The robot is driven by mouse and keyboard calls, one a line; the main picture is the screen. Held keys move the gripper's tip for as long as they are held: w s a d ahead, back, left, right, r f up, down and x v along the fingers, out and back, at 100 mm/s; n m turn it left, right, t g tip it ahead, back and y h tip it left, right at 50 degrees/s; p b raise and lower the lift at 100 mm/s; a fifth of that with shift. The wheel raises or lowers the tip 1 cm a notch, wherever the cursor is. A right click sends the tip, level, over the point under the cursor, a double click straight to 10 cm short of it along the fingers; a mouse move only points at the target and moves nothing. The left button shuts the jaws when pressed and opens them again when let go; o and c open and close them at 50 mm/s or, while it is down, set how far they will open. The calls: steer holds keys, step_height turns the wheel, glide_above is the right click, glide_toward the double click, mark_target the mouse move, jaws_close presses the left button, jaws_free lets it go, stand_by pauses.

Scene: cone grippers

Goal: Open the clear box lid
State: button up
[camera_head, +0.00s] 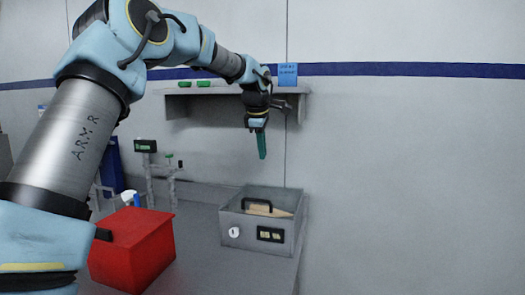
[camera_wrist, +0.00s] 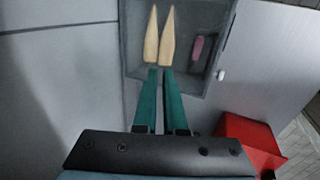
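The grey box (camera_head: 235,232) stands on the bench in the head view, with a black handle (camera_head: 257,201) at its top and a round white mark and a dark panel on its front. I cannot make out a clear lid surface. Tan pointed pieces (camera_wrist: 151,38) show inside the box in the wrist view, beside a pink object (camera_wrist: 199,47). My gripper (camera_head: 262,157) points down above the box, apart from it. In the wrist view its green fingers (camera_wrist: 160,71) are empty, with a narrow gap between them. The handle is not discernible in the wrist view.
A red box (camera_head: 145,250) stands left of the grey box. A wall shelf (camera_head: 205,89) holding small green items is behind my arm. Metal stands (camera_head: 160,175) with a small display are at the back left.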

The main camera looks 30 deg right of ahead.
steer(key=o, duration=0.5)
steer(key=b+v, duration=0.1)
steer(key=v, duration=1)
steer(key=shift+b, duration=0.35)
steer(key=shift+f, duration=0.1)
